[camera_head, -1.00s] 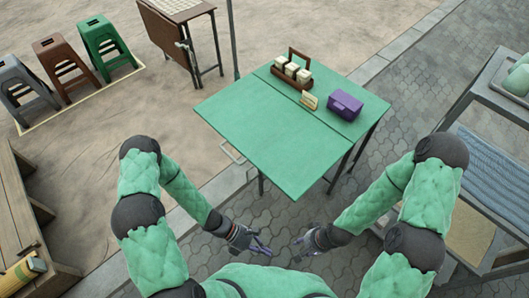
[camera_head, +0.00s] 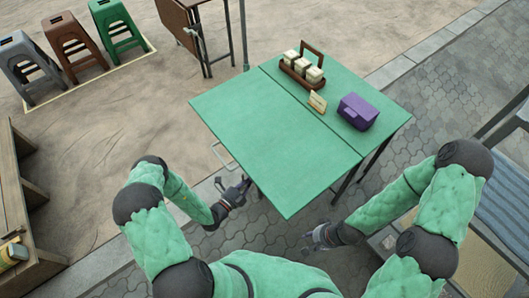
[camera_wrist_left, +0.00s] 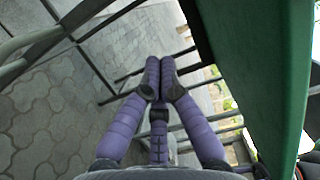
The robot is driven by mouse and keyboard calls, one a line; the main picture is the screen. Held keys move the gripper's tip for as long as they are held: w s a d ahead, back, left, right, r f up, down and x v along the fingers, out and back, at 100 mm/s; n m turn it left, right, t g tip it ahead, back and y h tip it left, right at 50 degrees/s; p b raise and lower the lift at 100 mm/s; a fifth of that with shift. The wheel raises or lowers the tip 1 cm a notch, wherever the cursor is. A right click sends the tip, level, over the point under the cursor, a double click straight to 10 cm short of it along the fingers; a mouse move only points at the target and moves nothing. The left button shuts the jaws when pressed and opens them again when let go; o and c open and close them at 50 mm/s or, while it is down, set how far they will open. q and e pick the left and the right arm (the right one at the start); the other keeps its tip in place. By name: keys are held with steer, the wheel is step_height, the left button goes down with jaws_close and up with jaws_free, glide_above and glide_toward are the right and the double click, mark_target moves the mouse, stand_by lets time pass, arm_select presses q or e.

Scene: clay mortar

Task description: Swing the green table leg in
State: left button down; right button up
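The green folding table (camera_head: 270,145) stands in the middle of the head view, its leaf flat. A dark table leg (camera_head: 345,184) shows below its right side; the legs under the near-left part are mostly hidden. My left gripper (camera_head: 240,187) is low beside the table's near-left edge. In the left wrist view its purple fingers (camera_wrist_left: 158,75) come together at the tips with nothing seen between them. Dark and grey bars of the frame (camera_wrist_left: 105,45) lie around and beyond the fingers, and the green top's edge (camera_wrist_left: 260,70) is at right. My right gripper (camera_head: 310,240) is open and empty, right of the table's near corner.
On the table stand a wooden caddy (camera_head: 301,72) with jars, a small sign (camera_head: 318,102) and a purple box (camera_head: 358,111). A light metal loop (camera_head: 222,155) sticks out at the left edge. Stools (camera_head: 70,45) stand at far left. Paving in front is clear.

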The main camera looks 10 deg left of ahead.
arm_select(q)
steer(key=w+b, duration=0.5)
steer(key=w, duration=0.6)
steer(key=shift+w+d, duration=0.3)
steer(key=shift+d, duration=0.1)
